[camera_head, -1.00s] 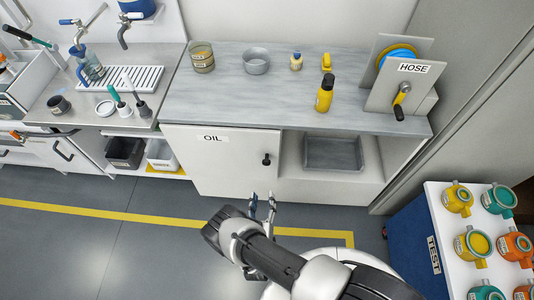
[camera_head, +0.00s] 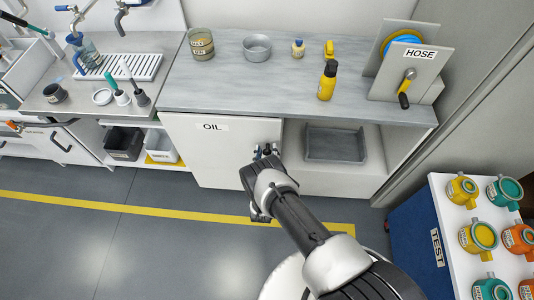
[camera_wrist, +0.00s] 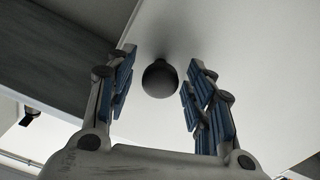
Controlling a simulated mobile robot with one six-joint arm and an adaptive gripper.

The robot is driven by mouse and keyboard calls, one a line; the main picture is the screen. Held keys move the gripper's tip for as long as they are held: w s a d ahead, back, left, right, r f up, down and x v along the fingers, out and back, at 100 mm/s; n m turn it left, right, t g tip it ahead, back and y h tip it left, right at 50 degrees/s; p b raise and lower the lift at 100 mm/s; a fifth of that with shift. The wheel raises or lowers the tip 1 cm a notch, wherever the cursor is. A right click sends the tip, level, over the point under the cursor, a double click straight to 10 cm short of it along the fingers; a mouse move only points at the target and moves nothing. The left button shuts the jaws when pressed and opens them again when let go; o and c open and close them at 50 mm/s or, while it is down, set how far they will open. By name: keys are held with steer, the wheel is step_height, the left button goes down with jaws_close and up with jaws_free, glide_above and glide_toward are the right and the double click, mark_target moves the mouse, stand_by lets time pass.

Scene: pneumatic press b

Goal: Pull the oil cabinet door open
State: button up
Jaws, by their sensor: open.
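The oil cabinet door (camera_head: 215,158) is a white panel labelled OIL under the grey worktop. It looks closed in the head view. Its dark round knob (camera_wrist: 160,78) shows in the wrist view, standing out from the white door face. My gripper (camera_wrist: 158,92) is open, with one blue-padded finger on each side of the knob. The fingers look apart from the knob. In the head view my gripper (camera_head: 266,150) is at the door's right edge and hides the knob.
Right of the door is an open shelf with a grey tray (camera_head: 335,145). The worktop (camera_head: 250,87) above holds a yellow bottle (camera_head: 327,81) and a hose reel stand (camera_head: 408,70). A table with several coloured pots (camera_head: 478,236) stands at right.

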steer(key=shift+w, duration=0.1)
steer(key=shift+c, duration=0.3)
jaws_close()
stand_by(0.4)
